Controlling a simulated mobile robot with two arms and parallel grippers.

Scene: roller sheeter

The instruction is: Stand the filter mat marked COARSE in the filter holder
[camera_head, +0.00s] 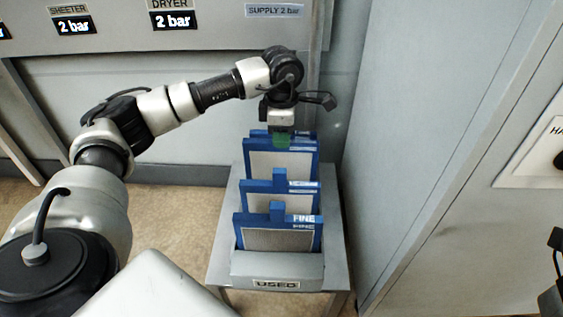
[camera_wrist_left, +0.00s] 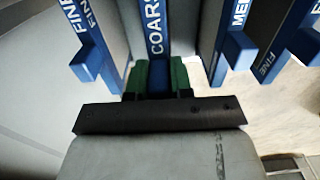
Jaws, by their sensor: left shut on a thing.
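The filter mat marked COARSE (camera_wrist_left: 155,35) is a blue-framed panel seen close up in the left wrist view. In the head view it is the blue mat (camera_head: 257,160) third from the front in the rack marked USED (camera_head: 275,268). My left gripper (camera_head: 282,138) comes down on its top edge from above. Its green fingertips, also in the left wrist view (camera_wrist_left: 157,78), are shut on the mat's blue tab. The mat stands upright between its neighbours. Its lower part is hidden by the mats in front.
A mat marked FINE (camera_head: 278,238) stands at the rack's front, and a mat marked MEDIUM (camera_wrist_left: 238,25) stands beside COARSE. Another FINE mat (camera_wrist_left: 80,25) is on its other side. A grey wall panel (camera_head: 430,130) rises to the right. The floor left of the rack is clear.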

